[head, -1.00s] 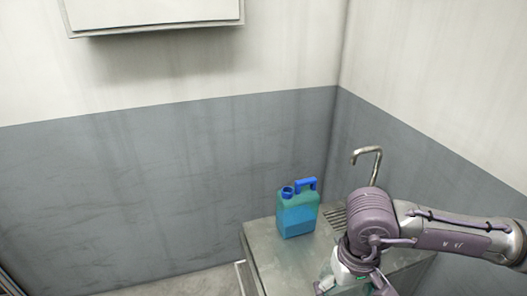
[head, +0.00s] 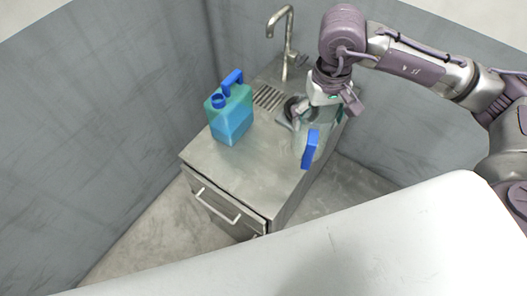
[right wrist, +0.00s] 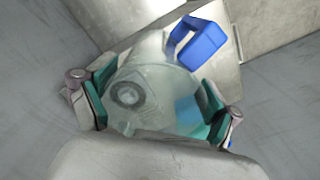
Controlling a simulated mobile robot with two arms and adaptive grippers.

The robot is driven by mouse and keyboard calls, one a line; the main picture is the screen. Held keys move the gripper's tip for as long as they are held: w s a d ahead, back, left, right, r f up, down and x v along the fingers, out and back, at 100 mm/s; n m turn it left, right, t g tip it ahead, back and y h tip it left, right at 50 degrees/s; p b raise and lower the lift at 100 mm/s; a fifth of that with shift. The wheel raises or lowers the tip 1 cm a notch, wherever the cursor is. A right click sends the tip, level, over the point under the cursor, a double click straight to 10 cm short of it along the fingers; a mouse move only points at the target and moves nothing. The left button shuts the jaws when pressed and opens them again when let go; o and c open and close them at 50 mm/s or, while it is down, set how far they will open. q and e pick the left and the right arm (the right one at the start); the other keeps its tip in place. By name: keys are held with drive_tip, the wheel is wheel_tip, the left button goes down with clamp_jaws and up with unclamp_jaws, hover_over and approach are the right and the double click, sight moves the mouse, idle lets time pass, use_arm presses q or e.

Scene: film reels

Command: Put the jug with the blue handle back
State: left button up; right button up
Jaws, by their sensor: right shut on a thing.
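A clear jug with a blue handle (head: 311,150) is at the right side of the metal counter (head: 262,165). My right gripper (head: 318,108) comes from above and is shut on this jug. In the right wrist view the jug (right wrist: 150,92) sits between the two green-padded fingers (right wrist: 152,108), with its blue handle (right wrist: 203,44) sticking out on the far side. I cannot tell whether the jug touches the counter. My left gripper is not in view.
A teal canister with blue liquid and a blue handle (head: 230,115) stands on the counter left of the jug. A tap (head: 284,40), a drain grate (head: 268,97) and a small sink lie behind. A drawer front (head: 225,205) faces forward. Grey walls close in the back.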

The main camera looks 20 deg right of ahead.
use_arm(q)
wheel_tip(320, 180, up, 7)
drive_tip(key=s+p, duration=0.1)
drive_tip(key=p, duration=0.5)
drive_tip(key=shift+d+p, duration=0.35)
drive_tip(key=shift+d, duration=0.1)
use_arm(e)
drive_tip(key=w+a+f, duration=0.3)
drive_tip(key=a+f, duration=0.7)
drive_tip(key=shift+w+f, duration=0.25)
drive_tip(key=shift+f, duration=0.1)
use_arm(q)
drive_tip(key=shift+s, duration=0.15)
use_arm(e)
drive_tip(key=shift+a, duration=0.1)
drive_tip(key=shift+f, duration=0.15)
drive_tip(key=o, duration=1.5)
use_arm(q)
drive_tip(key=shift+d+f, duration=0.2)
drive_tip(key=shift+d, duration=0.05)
use_arm(e)
drive_tip(key=shift+o, duration=0.2)
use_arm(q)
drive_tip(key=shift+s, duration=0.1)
